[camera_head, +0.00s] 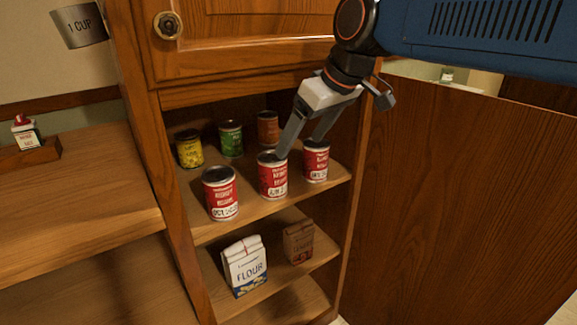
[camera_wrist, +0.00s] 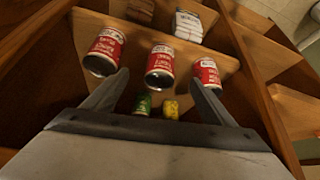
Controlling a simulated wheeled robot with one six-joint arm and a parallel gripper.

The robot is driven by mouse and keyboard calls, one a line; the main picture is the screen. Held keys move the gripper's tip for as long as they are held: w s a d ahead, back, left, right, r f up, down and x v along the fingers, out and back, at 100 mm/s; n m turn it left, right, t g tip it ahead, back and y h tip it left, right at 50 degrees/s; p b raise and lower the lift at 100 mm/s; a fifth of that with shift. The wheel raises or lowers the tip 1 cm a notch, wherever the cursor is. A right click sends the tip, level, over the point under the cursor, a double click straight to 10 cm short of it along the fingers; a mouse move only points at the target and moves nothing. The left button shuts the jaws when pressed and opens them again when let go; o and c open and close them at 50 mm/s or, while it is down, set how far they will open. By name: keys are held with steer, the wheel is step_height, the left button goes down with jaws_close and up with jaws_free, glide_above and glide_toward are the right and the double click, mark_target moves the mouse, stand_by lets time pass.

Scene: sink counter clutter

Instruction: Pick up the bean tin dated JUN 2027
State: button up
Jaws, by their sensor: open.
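Three red bean tins stand in a front row on the cupboard's upper shelf. The middle tin (camera_head: 272,177) has a date label that seems to start with JUN; the year is too small to read. The left tin (camera_head: 220,197) seems to read OCT, and the right tin's (camera_head: 316,163) date is not clear. My gripper (camera_head: 300,148) is open and empty, reaching down from the upper right, its fingers near the middle and right tins. In the wrist view, turned about, the middle tin (camera_wrist: 160,66) shows between and beyond the fingertips (camera_wrist: 160,78).
Behind stand a yellow tin (camera_head: 189,149), a green tin (camera_head: 231,139) and a brown-orange tin (camera_head: 268,128). A flour bag (camera_head: 245,268) and a brown bag (camera_head: 298,243) stand on the shelf below. Cupboard side walls and the upper door (camera_head: 250,45) bound the space.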

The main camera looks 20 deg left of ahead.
mark_target(283, 164)
steer(key=x, duration=1.2)
steer(key=shift+w+a+r, duration=0.1)
steer(key=shift+w+a, duration=0.05)
steer(key=shift+a, duration=0.3)
steer(key=shift+x, duration=2.7)
steer(key=shift+a, duration=0.15)
steer(key=shift+c, duration=0.7)
steer(key=shift+r, duration=0.1)
steer(key=c, duration=1.4)
steer(key=shift+r, duration=0.1)
